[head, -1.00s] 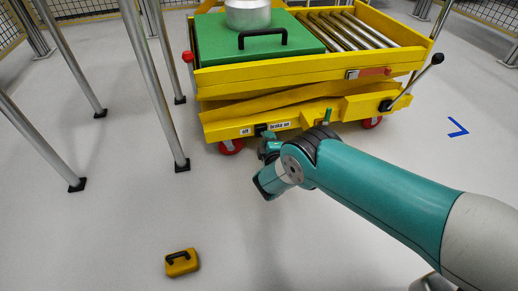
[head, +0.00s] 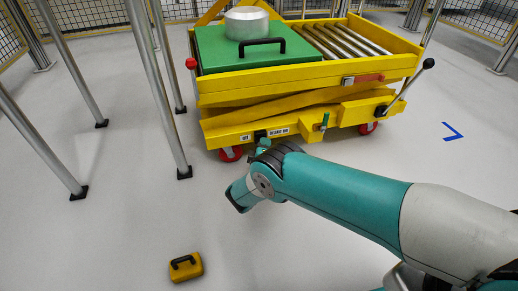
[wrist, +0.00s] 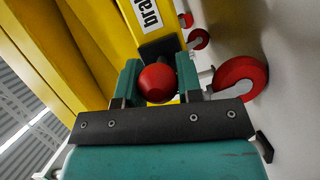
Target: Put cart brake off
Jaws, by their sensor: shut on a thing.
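The yellow cart (head: 225,128) stands ahead, with a white "off" label (head: 244,137) and a "brake on" label (head: 278,132) on its lower front beam. A dark plate (head: 260,134) lies between the labels. In the wrist view, the brake lever's red ball knob (wrist: 157,82) sits between the teal fingers of my gripper (wrist: 158,84), which is shut on it. Part of the brake label (wrist: 146,12) shows just beyond the knob. In the head view my gripper (head: 263,149) is at the beam below the labels; the knob is hidden there.
Red wheels (head: 231,153) carry the cart. A green plate (head: 215,52) with a metal cylinder (head: 246,24) and rollers (head: 340,38) are on top. Metal posts (head: 160,90) stand left. A yellow case (head: 186,267) lies on the floor. A black-knobbed lever (head: 428,64) is at right.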

